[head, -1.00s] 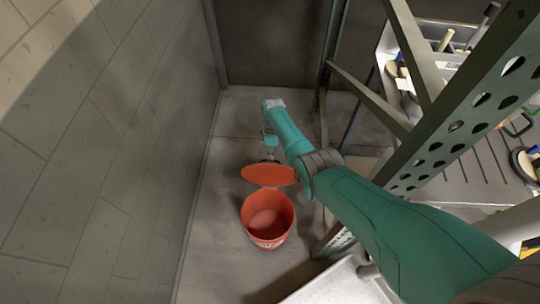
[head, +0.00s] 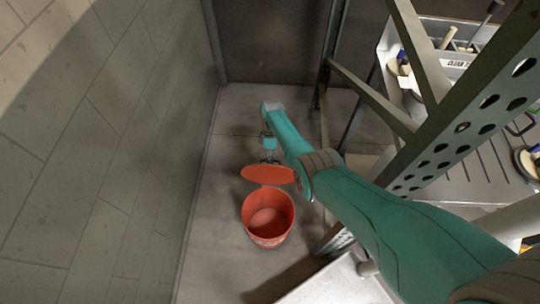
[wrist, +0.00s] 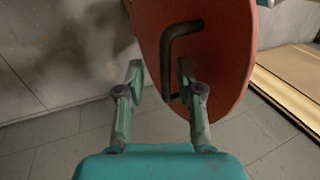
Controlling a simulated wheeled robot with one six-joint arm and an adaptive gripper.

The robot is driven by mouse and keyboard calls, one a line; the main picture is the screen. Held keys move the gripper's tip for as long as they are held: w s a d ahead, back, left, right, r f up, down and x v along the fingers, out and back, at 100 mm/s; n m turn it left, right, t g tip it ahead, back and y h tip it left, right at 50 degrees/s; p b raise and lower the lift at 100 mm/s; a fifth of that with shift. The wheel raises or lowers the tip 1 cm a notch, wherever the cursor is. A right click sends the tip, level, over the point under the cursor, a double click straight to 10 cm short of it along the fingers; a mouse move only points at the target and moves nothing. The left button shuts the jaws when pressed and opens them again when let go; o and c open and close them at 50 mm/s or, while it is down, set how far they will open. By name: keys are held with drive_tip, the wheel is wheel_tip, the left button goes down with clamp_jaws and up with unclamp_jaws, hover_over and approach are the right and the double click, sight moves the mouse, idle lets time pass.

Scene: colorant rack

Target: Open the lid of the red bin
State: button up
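The red bin (head: 262,240) stands on the floor beside the wall. Its mouth is uncovered and its inside looks empty. The round red lid (head: 268,174) stands raised at the bin's far side. In the wrist view the lid (wrist: 222,60) fills the upper middle, with a dark bent handle (wrist: 166,62) on its face. My gripper (wrist: 160,76) is open, with its fingers apart and nothing clasped. The handle shows between the fingertips in the picture, close to the right finger; contact cannot be told. In the head view my gripper (head: 269,158) is just beyond the lid, its fingertips partly hidden.
A grey tiled wall (head: 120,150) runs along the left. A perforated metal rack (head: 430,160) with shelves and tools stands close on the right, near my arm. Floor (head: 240,115) is clear behind the bin and in a narrow strip to its left.

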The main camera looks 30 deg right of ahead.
drive_tip(key=shift+d, duration=0.15)
drive_tip(key=v, duration=1.2)
drive_tip(key=shift+s, duration=0.1)
